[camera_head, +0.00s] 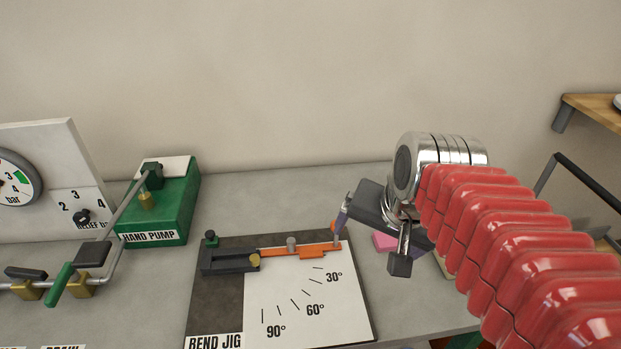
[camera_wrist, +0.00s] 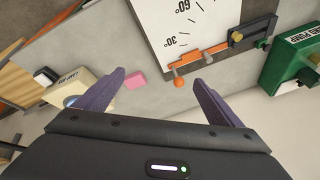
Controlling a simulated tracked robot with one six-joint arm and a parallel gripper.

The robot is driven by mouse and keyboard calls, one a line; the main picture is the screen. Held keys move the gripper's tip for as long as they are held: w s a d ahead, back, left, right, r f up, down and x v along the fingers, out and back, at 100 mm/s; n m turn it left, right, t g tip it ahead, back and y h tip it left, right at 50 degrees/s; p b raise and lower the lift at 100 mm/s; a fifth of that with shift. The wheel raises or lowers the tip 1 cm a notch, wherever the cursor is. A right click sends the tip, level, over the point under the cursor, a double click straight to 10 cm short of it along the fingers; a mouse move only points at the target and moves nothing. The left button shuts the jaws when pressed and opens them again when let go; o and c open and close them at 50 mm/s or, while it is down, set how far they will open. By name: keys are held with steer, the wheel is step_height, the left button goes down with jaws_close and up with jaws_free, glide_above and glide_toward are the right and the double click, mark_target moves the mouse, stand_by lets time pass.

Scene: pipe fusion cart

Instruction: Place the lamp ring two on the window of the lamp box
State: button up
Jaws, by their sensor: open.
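My gripper (camera_wrist: 158,78) is open and empty, its two purple fingers spread above the bench. It also shows in the head view, to the right of the bend jig. The cream lamp box (camera_wrist: 92,86) is at the left of the wrist view, beyond the left finger, which hides part of it. A bluish round spot (camera_wrist: 72,101), perhaps its window, shows on its top. In the head view my red-sleeved arm hides most of the box. I cannot make out lamp ring two in either view.
A pink block (camera_wrist: 137,81) lies on the bench below and between the fingers. The bend jig (camera_head: 215,300) with its orange bar (camera_head: 300,250) is close by. The green hand pump (camera_head: 165,215) and gauge panel (camera_head: 55,170) stand left. A wooden shelf (camera_head: 597,112) is at right.

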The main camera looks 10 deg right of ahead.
steer(key=s+a+f+n, duration=0.1)
steer(key=s+a+n, duration=0.2)
steer(key=a+n, duration=0.2)
steer(key=shift+s+f+n+t, duration=0.35)
steer(key=shift+f+n+t, duration=0.05)
steer(key=shift+n, duration=0.8)
steer(key=shift+c, duration=0.6)
